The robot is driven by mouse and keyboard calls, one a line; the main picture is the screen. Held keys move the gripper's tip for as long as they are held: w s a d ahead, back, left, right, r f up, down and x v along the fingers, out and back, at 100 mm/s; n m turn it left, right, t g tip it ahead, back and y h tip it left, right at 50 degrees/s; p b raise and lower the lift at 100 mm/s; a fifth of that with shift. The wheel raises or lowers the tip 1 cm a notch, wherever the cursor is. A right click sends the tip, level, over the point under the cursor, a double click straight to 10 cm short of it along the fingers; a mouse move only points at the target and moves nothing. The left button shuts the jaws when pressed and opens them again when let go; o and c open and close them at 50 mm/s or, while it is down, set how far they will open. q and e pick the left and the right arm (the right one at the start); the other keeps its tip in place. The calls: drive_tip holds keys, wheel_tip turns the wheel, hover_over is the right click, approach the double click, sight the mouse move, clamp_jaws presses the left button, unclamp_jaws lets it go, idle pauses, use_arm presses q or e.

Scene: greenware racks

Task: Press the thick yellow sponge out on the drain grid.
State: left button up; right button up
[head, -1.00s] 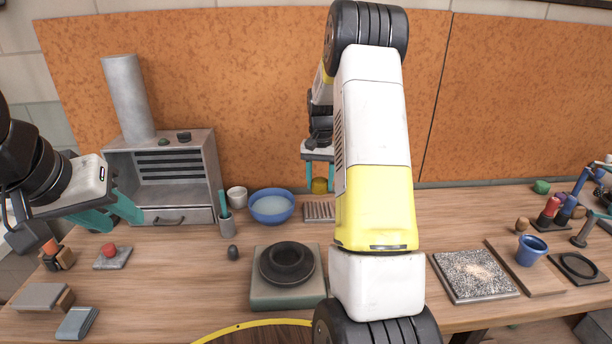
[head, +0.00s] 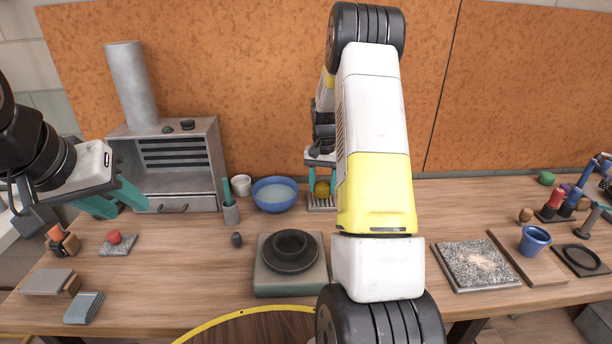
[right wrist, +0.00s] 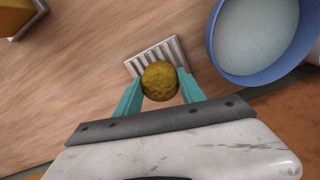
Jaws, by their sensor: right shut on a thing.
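The thick yellow sponge (head: 322,188) is round and mustard coloured. My right gripper (head: 322,190) is shut on it, with a teal finger on each side. In the right wrist view the sponge (right wrist: 160,80) sits between the fingertips and covers the near part of the ribbed drain grid (right wrist: 152,54). In the head view the grid (head: 322,204) lies directly under the sponge; I cannot tell whether they touch. My left gripper (head: 122,202) is open and empty, over the table's left side in front of the grey kiln-like box.
A blue bowl (head: 274,181) of water stands just left of the grid, close to my right gripper; it also shows in the right wrist view (right wrist: 222,60). A white cup (head: 241,186) and a tool holder (head: 231,214) stand further left. A dark dish (head: 290,262) on a block is in front.

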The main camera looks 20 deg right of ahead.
sight(323, 185)
drive_tip(key=shift+f, duration=0.6)
idle(0.7)
drive_tip(key=shift+r, duration=0.1)
idle(0.4)
drive_tip(key=shift+r, duration=3.45)
drive_tip(key=shift+f, duration=0.15)
drive_tip(key=shift+f, duration=2.8)
drive_tip(key=shift+f, duration=0.65)
drive_tip(key=shift+r, duration=0.1)
drive_tip(key=shift+r, duration=3.45)
